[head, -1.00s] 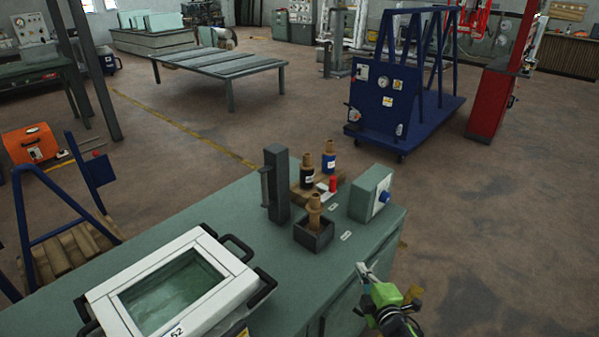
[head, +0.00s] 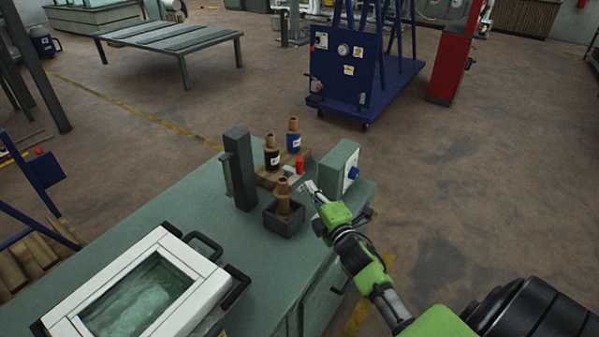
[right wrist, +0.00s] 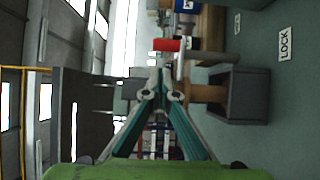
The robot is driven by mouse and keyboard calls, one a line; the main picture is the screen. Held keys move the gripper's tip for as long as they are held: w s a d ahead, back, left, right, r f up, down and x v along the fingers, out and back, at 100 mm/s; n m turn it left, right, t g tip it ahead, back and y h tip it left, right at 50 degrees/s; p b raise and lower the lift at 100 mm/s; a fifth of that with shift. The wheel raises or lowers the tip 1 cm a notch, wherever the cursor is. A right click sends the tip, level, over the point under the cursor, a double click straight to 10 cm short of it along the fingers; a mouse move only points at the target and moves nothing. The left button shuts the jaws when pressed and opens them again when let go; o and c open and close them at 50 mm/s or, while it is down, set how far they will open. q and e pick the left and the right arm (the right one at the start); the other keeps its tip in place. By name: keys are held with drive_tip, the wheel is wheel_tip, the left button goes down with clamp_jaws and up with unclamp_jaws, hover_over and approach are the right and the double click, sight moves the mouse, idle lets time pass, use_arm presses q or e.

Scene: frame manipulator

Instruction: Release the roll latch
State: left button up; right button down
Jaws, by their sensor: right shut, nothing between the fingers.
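A small red knob (head: 299,165) stands on the bench beside a pale block, behind the square dark holder (head: 284,220). In the right wrist view the red knob (right wrist: 166,44) lies just beyond my fingertips, with a gap between. A LOCK label (right wrist: 285,44) is on the bench top there. I cannot tell for certain which part is the roll latch. My right gripper (head: 310,188) is over the bench, between the holder and the green box with a blue knob (head: 344,166). Its fingers (right wrist: 160,76) are shut and empty. My left gripper is not in view.
A wooden spool (head: 283,195) stands in the holder, close to my right fingers. Two bottle-like spools (head: 272,152) (head: 293,136) stand on a wooden block behind. A dark upright post (head: 240,170) rises to the left. A white-framed window (head: 140,290) lies at front left.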

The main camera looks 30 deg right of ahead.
sight(302, 172)
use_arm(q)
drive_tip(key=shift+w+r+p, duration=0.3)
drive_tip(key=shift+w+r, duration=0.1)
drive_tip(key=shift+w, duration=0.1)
use_arm(e)
drive_tip(key=w, duration=0.2)
drive_tip(key=w+d, duration=0.1)
drive_tip(key=w, duration=0.5)
drive_tip(key=shift+d, duration=0.3)
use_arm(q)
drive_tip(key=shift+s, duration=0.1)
use_arm(e)
drive_tip(key=shift+s+d, duration=0.1)
drive_tip(key=shift+d, duration=0.05)
drive_tip(key=shift+d, duration=0.1)
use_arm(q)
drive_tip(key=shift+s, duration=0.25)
use_arm(e)
drive_tip(key=shift+n+y, duration=0.3)
drive_tip(key=shift+y, duration=0.1)
